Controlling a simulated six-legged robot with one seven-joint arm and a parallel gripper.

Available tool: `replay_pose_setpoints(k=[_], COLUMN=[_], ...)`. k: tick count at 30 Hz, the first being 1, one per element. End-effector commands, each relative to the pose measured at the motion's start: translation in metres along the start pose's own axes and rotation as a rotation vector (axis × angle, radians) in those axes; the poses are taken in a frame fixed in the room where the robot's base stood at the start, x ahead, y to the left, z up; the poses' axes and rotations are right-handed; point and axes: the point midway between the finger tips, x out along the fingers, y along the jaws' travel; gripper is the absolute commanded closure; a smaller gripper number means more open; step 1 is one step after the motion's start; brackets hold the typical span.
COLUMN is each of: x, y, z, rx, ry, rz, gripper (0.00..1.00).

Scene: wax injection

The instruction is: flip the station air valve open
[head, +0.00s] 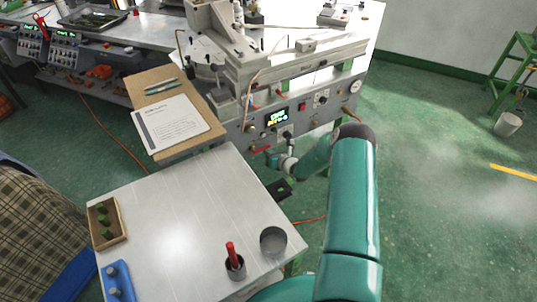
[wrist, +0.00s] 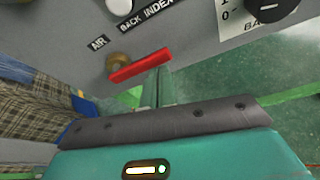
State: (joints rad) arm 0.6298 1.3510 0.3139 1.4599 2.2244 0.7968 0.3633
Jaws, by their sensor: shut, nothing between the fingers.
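The air valve's red lever (wrist: 140,65) sits on the grey station panel (wrist: 195,38) below the AIR label, in the wrist view. It extends right from a brass pivot and slants slightly up to the right. In the head view the red lever (head: 261,149) is small, at the panel's lower left. My gripper (wrist: 157,82) is shut and empty, its fingertips right at the lever's lower edge near its free end. I cannot tell whether they touch it. My gripper (head: 272,159) shows in the head view just below and right of the lever.
The panel has a lit display (head: 278,117), a gauge (head: 355,86) and several knobs. A metal table (head: 165,215) stands in front, with a wooden tray (head: 122,238), a cup holding a red-handled tool and a round tin (head: 273,241). Green floor lies open at the right.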

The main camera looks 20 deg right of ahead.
Motion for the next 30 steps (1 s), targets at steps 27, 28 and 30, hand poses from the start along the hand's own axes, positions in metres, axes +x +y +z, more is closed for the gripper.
replay_pose_setpoints(k=[27, 28, 30], x=[-0.054, -0.061, -0.078], y=[0.002, 0.003, 0.002], z=[0.016, 0.015, 0.013], rx=[0.002, 0.003, 0.003], ry=[0.003, 0.005, 0.008], rz=[-0.003, -0.003, -0.005], gripper=[1.00, 1.00, 1.00])
